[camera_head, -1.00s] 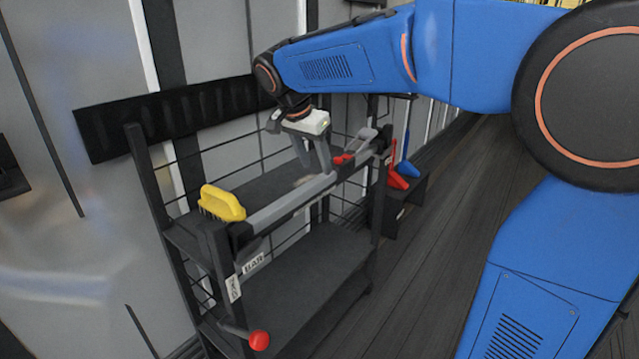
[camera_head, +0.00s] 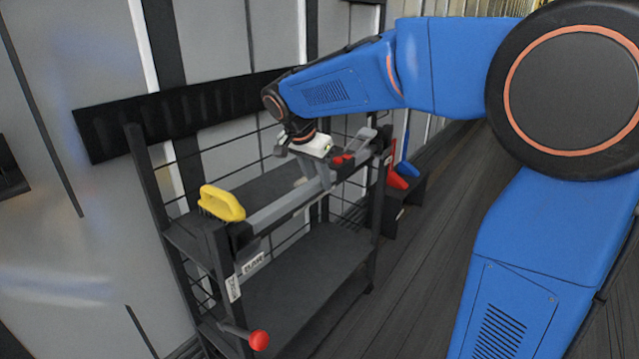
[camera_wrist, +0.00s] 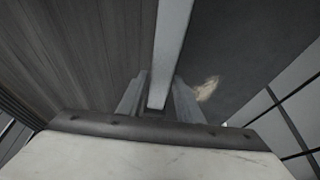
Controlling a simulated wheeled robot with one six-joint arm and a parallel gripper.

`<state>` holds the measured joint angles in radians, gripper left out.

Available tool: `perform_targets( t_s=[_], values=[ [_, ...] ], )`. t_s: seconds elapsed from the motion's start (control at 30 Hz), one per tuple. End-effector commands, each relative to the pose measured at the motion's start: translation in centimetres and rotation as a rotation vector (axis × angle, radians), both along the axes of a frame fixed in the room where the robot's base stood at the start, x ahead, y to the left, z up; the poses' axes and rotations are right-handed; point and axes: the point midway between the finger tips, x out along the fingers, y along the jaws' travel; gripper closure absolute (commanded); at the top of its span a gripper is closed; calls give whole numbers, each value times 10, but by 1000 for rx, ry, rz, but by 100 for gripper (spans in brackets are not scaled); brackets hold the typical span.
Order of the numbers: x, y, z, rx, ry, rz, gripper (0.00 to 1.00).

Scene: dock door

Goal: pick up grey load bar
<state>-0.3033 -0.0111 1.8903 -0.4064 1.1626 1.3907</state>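The grey load bar (camera_head: 283,207) lies along the front of the upper level of a dark rack, running from the yellow brush towards the rack's far right post. My gripper (camera_head: 323,178) is over the bar's far half, pointing down at it. In the wrist view the bar (camera_wrist: 172,45) runs between the two fingers of my gripper (camera_wrist: 160,85). The fingers stand apart on either side of it, with a narrow gap visible on the left. The fingertips' exact depth on the bar is hard to tell.
A yellow brush (camera_head: 221,203) sits by the bar's near end. A grey-and-red tool (camera_head: 357,146) lies near its far end. A red-ended handle (camera_head: 258,340) sticks out low on the rack. The lower shelf (camera_head: 310,265) is bare. Open floor (camera_head: 425,255) lies right.

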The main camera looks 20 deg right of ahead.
Motion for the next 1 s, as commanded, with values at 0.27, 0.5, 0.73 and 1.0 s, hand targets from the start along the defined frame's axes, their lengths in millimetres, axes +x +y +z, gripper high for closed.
perform_targets(
  t_s=[0.27, 0.5, 0.73, 1.0],
  values=[
    [0, 0, 1, 0, -2, 1, 100],
    [0, 0, 2, 0, -2, 1, 100],
    [1, 0, 22, 1, -4, 1, 100],
    [1, 0, 77, 1, -5, 0, 100]
  ],
)
